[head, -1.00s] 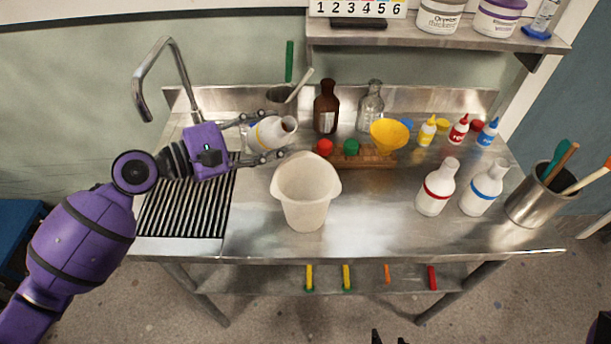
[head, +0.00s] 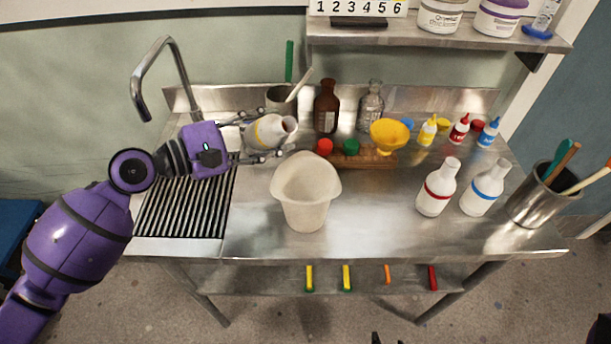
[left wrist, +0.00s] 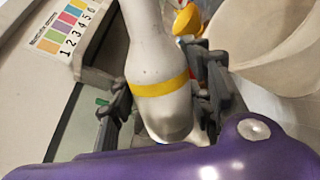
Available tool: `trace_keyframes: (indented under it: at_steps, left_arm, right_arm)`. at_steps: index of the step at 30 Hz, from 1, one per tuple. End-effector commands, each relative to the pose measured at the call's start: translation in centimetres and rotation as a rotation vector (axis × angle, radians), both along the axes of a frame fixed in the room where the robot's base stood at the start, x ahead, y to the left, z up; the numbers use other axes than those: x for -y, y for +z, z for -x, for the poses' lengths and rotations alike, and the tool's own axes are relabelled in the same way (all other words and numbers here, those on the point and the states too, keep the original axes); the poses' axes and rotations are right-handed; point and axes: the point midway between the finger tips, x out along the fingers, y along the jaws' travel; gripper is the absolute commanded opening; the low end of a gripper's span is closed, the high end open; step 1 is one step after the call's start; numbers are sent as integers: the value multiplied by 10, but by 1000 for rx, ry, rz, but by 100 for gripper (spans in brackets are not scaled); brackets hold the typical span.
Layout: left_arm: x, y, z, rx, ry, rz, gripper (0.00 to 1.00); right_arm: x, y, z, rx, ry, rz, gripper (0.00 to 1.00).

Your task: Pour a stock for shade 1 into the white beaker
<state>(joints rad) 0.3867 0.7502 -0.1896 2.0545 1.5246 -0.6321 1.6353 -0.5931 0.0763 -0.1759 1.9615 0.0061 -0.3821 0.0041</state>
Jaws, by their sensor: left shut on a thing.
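My left gripper (head: 262,143) is shut on a white bottle with a yellow band (head: 268,131). It holds the bottle up, tipped far over, with the open mouth toward the right. The bottle's band and body also show between the fingers in the left wrist view (left wrist: 160,88). The white beaker (head: 306,195) stands upright on the steel table, below and right of the bottle mouth, apart from it. No stream is visible. The beaker's rim also shows in the left wrist view (left wrist: 270,75). Only the fingertips of my right gripper (head: 389,338) show at the bottom edge, apart, with nothing between them.
A red-banded bottle (head: 437,187) and a blue-banded bottle (head: 483,188) stand at the right. Behind the beaker are a wooden rack (head: 372,161), a yellow funnel (head: 390,133), a brown bottle (head: 327,107) and a clear bottle (head: 371,103). The front middle of the table (head: 370,220) is clear.

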Motion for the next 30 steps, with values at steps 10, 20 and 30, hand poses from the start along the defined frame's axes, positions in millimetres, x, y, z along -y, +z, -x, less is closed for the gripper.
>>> trace_keyframes:
  at_steps: [10,20,30]
  left_arm:
    - [-1,1,-1,19,0,-14,11]
    - [-1,0,-1,33,0,-26,11]
    - [-2,-1,-2,48,0,-40,11]
  right_arm:
    - [2,0,-2,5,6,7,40]
    - [7,-2,1,0,11,16,40]
    - [6,-5,2,-4,6,13,40]
